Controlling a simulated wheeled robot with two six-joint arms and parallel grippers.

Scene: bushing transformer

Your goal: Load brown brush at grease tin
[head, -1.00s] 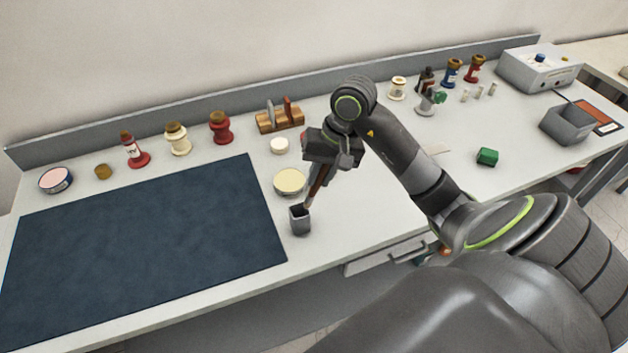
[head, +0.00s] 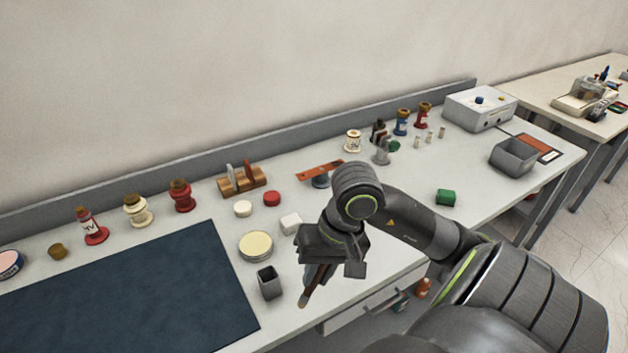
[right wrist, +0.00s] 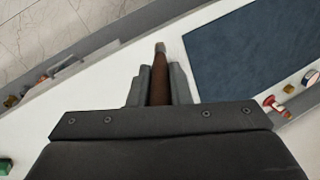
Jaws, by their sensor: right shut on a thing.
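My right gripper (head: 318,272) is shut on the brown brush (head: 304,298), near the table's front edge. The brush slants down, with its pale tip lowest, right of the grey square cup (head: 269,283) and clear of it. In the right wrist view the brush (right wrist: 160,88) sticks out between the two fingers of the right gripper (right wrist: 160,80). The grease tin (head: 256,246), round with a pale yellow top, stands behind the cup, left of and behind the brush tip. The brush does not touch the tin. My left gripper is not in view.
A dark blue mat (head: 130,300) covers the left front. A white block (head: 290,223), a red round piece (head: 272,198) and a cream one (head: 243,209) lie behind the tin. A wooden rack (head: 242,182) stands at the back. A green block (head: 446,197) and grey bin (head: 513,157) are right.

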